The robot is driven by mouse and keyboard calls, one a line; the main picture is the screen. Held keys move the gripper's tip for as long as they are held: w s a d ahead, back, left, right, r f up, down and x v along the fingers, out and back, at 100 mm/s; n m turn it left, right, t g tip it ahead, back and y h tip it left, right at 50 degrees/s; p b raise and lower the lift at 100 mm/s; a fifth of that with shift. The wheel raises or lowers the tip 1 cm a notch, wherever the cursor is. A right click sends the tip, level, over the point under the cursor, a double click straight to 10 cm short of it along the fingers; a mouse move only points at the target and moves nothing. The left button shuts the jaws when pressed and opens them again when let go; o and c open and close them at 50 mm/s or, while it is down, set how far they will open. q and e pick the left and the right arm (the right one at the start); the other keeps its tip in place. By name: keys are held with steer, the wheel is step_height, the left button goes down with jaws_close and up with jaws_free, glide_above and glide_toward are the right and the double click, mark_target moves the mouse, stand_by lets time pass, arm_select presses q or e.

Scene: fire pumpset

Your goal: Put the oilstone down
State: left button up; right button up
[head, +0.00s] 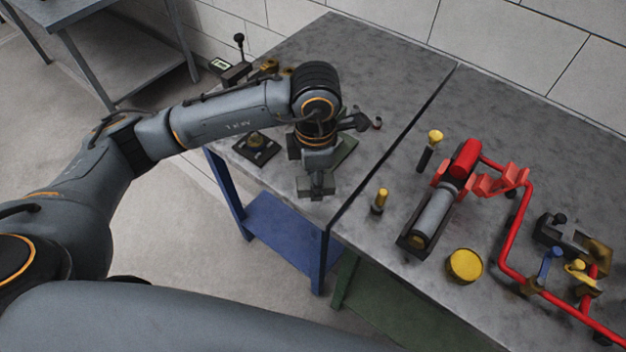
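My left gripper (316,185) points down over the near edge of the left grey worktop. Small dark blocky shapes show at its fingertips; I cannot tell which of them are fingers and which might be the oilstone. A flat dark grey-green piece (346,148) lies on the worktop just behind and to the right of the gripper, partly hidden by it. I cannot tell for sure whether it is the oilstone. My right gripper is not in view.
A black square block with a knob (256,148) is left of the gripper. A gauge with a lever (236,70) stands at the back left. Right of the table seam are a yellow-tipped tool (380,200), a red-and-grey pump (440,205), a yellow round tin (465,265) and red piping (508,240).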

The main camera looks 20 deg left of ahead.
arm_select(q)
steer(key=w+f, duration=0.1)
steer(key=w+a+f, duration=0.1)
steer(key=shift+w+f, duration=0.1)
steer(key=shift+f, duration=0.3)
steer(key=shift+w+a+f+p, duration=0.15)
steer(key=shift+w+f+p, duration=0.15)
steer(key=shift+f+p, duration=0.15)
step_height(320, 180, down, 3)
steer(key=shift+f, duration=0.1)
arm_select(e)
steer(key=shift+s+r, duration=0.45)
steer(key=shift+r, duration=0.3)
arm_select(q)
steer(key=shift+f, duration=0.2)
steer(key=o, duration=1)
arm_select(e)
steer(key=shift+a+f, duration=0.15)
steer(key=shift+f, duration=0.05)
